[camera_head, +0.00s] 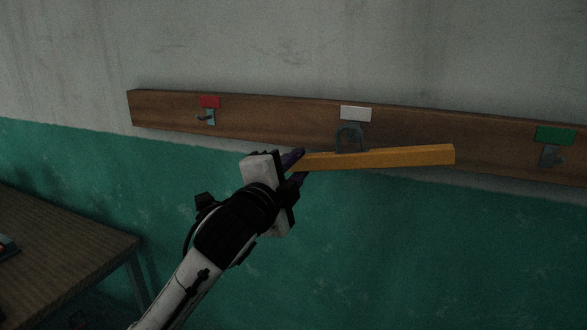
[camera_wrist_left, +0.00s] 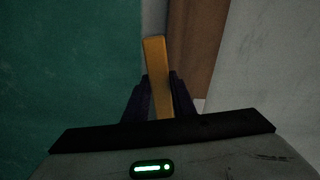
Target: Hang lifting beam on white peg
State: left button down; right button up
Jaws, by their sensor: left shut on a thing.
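The lifting beam (camera_head: 385,158) is an orange-yellow bar with a grey loop (camera_head: 349,138) standing up from its middle. My left gripper (camera_head: 299,165) is shut on the beam's left end and holds it roughly level in front of the wooden board. The beam also shows between the fingers in the left wrist view (camera_wrist_left: 157,75). The white label (camera_head: 356,113) is on the board just above the loop. The peg under this label is hidden or merges with the loop, so I cannot tell whether the loop is around it. My right gripper is not in view.
The wooden board (camera_head: 270,118) runs along the wall. A red label (camera_head: 209,102) with a hook is at its left, a green label (camera_head: 555,134) with a hook at its right. A wooden table (camera_head: 60,250) stands at the lower left. The space below the beam is clear.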

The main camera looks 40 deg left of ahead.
pick_arm(q)
jog(key=shift+x, duration=1.35)
jog(key=shift+w+a+f, duration=0.15)
jog(key=shift+w+f, duration=0.25)
jog(key=shift+w, duration=0.15)
jog(key=c, duration=1.4)
grip_release()
jog(key=shift+f, duration=0.15)
jog(key=shift+f, duration=0.25)
jog(key=shift+r, duration=0.1)
